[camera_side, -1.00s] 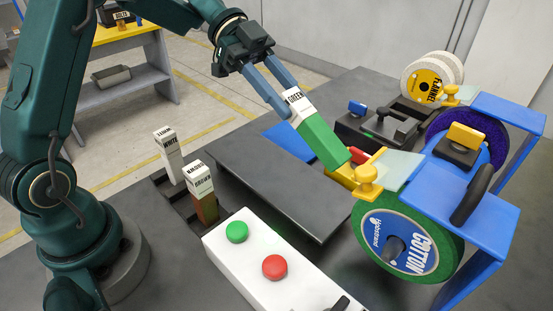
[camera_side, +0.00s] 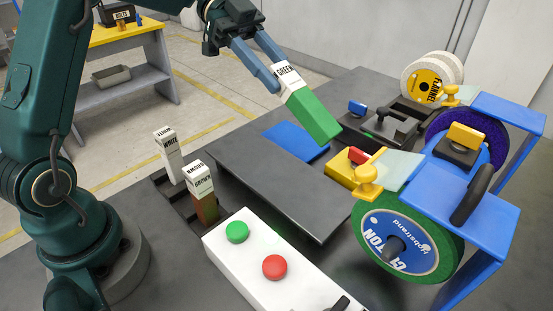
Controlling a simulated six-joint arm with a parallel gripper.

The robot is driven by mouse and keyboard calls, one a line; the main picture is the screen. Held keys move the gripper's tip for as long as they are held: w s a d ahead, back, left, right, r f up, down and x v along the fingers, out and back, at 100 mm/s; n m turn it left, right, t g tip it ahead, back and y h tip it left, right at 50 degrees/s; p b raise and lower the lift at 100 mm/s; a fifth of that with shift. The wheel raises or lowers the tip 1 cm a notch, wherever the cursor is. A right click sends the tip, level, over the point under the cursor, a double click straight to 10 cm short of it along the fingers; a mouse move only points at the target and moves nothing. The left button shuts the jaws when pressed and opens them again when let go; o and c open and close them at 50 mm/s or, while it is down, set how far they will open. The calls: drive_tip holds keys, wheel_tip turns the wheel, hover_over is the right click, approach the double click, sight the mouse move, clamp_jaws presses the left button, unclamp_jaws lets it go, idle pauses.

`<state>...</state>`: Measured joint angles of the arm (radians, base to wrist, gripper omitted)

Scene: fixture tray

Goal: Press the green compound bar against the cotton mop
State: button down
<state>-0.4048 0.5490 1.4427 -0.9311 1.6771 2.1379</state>
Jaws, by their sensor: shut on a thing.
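The green compound bar (camera_side: 314,115) has a white wrapper marked GREEN at its upper end. My gripper (camera_side: 272,78) is shut on that wrapped end and holds the bar in the air, tilted with its green end down to the right. The bar is apart from the cotton mop (camera_side: 403,241), a wheel with a blue COTTON label and a green rim at the lower right. A yellow rest with a knob (camera_side: 366,178) stands at the mop's upper left, and the bar's free end is above and left of it.
White (camera_side: 169,157) and brown (camera_side: 203,190) bars stand in a dark rack at left. A white box with a green button (camera_side: 237,232) and a red button (camera_side: 275,267) is in front. A flannel wheel (camera_side: 428,82) and blue guard frame (camera_side: 462,205) stand right.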

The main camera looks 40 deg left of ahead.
drive_tip(key=shift+r, duration=2.35)
drive_tip(key=w+a+f+n+t+y, duration=0.2)
drive_tip(key=a+n+t+y, duration=0.3)
drive_tip(key=n+t, duration=0.55)
drive_tip(key=s+n+y, duration=0.1)
drive_tip(key=s+a+n+y, duration=0.1)
drive_tip(key=s, duration=0.1)
drive_tip(key=s+a+r+n+t+y, duration=0.1)
drive_tip(key=s+n, duration=0.1)
drive_tip(key=shift+a, duration=0.25)
drive_tip(key=shift+y, duration=0.3)
